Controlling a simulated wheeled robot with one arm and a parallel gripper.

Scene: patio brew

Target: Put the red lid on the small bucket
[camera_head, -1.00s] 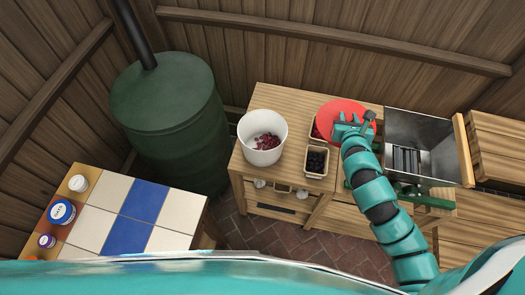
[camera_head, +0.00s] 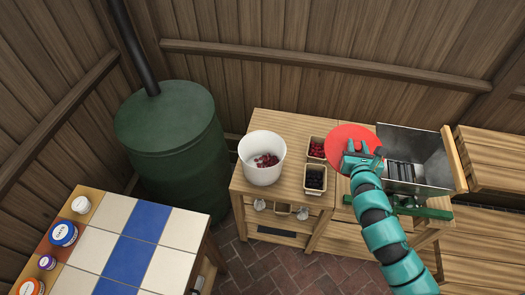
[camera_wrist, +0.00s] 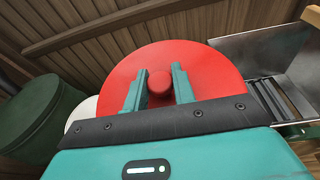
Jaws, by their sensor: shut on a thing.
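The red lid (camera_head: 349,138) is a flat round disc with a knob (camera_wrist: 159,82) at its centre. My gripper (camera_head: 362,158) is shut on this knob; in the wrist view its two fingers (camera_wrist: 158,88) stand on either side of it. The lid is tilted and shows to the right of the small bucket. The small bucket (camera_head: 250,150) is white, open at the top, with red pieces inside, and stands on the wooden bench. In the wrist view a piece of its white rim (camera_wrist: 82,112) shows behind the lid's left edge.
Two small baskets, one with red berries (camera_head: 317,149) and one with dark berries (camera_head: 315,180), stand between bucket and lid. A metal hopper (camera_head: 428,150) stands right of the lid. A green barrel (camera_head: 170,130) is left of the bench. A tiled table (camera_head: 120,235) with jars is at front left.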

